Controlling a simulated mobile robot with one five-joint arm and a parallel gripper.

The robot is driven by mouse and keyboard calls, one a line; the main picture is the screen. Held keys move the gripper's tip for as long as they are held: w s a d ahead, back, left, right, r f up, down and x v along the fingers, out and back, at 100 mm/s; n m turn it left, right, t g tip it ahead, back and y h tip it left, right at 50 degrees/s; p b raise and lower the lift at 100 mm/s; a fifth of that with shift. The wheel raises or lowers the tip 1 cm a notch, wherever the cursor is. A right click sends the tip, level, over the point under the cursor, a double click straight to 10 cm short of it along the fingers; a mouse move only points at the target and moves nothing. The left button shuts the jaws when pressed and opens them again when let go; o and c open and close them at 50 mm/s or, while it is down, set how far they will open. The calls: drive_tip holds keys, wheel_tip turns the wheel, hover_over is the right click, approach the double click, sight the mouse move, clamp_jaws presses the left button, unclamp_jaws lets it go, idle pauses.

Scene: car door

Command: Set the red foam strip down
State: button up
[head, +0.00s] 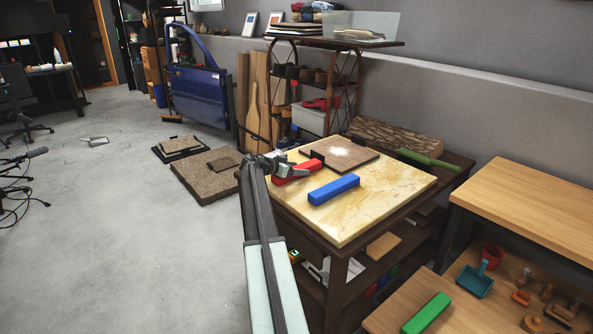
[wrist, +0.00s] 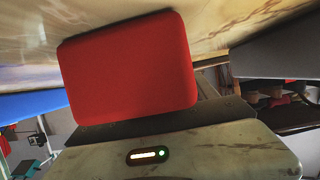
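The red foam strip (head: 298,173) is at the left edge of the pale stone-topped table (head: 385,205). My gripper (head: 290,169) reaches it from the left and is shut on it. In the wrist view the red strip (wrist: 128,70) fills the space in front of the gripper's palm and hides most of the fingers. The strip is at or just above the tabletop; I cannot tell whether it touches. A blue strip (head: 334,189) lies on the table, to the right of and nearer than the red one.
The table's front right is bare. A green strip (head: 427,313) lies on the wooden bench at lower right. A blue car door (head: 198,92) stands behind.

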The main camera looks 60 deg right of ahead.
drive_tip(key=shift+r, duration=0.15)
drive_tip(key=shift+w+a+r+p, duration=0.1)
drive_tip(key=shift+a+r+p, duration=0.15)
drive_tip(key=shift+p, duration=0.1)
drive_tip(key=p+v, duration=0.4)
drive_tip(key=v, duration=0.7)
drive_tip(key=shift+a, duration=0.2)
